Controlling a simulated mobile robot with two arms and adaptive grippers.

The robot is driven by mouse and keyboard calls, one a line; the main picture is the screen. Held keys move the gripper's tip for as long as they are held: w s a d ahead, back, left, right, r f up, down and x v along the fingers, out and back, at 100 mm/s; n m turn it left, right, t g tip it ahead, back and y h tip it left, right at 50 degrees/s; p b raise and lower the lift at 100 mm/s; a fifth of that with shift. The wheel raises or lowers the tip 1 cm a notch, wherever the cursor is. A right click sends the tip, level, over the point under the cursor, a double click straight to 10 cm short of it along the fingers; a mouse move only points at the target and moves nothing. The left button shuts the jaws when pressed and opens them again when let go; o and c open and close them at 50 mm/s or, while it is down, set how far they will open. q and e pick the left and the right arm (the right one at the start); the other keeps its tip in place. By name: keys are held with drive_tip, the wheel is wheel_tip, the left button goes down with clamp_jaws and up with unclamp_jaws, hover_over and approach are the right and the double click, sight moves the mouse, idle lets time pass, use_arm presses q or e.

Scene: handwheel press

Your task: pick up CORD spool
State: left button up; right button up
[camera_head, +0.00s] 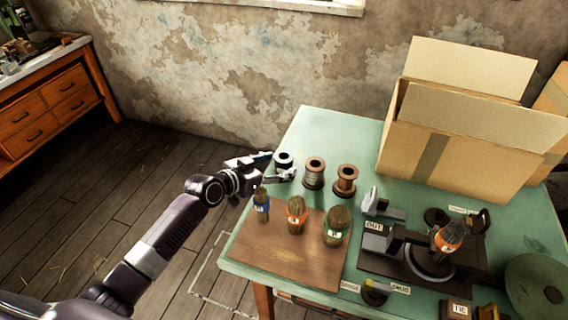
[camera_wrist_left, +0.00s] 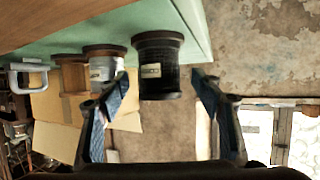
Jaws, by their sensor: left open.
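Three spools stand in a row on the green table. The left one is a black spool (camera_head: 284,160), the middle one a brown-flanged spool with grey winding (camera_head: 314,173), the right one a brown spool (camera_head: 345,181). I cannot read their labels, so I cannot tell which is CORD. My left gripper (camera_head: 279,165) is open at the black spool. In the left wrist view the black spool (camera_wrist_left: 158,55) with a small label appears between the open fingers of my left gripper (camera_wrist_left: 160,76), with gaps on both sides. The grey-wound spool (camera_wrist_left: 104,68) is beside the left finger. My right gripper is out of view.
A brown board (camera_head: 285,255) with several labelled bundles (camera_head: 296,214) lies in front of the spools. A dark press (camera_head: 430,262) holding an orange-labelled bundle stands to the right. An open cardboard box (camera_head: 450,140) fills the back right. The back left table corner is clear.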

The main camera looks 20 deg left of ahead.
sight(283, 158)
use_arm(q)
drive_tip(key=shift+x, duration=1.55)
drive_tip(key=shift+c, duration=0.4)
drive_tip(key=c, duration=1.2)
drive_tip(key=shift+r, duration=0.1)
drive_tip(key=shift+c, duration=0.2)
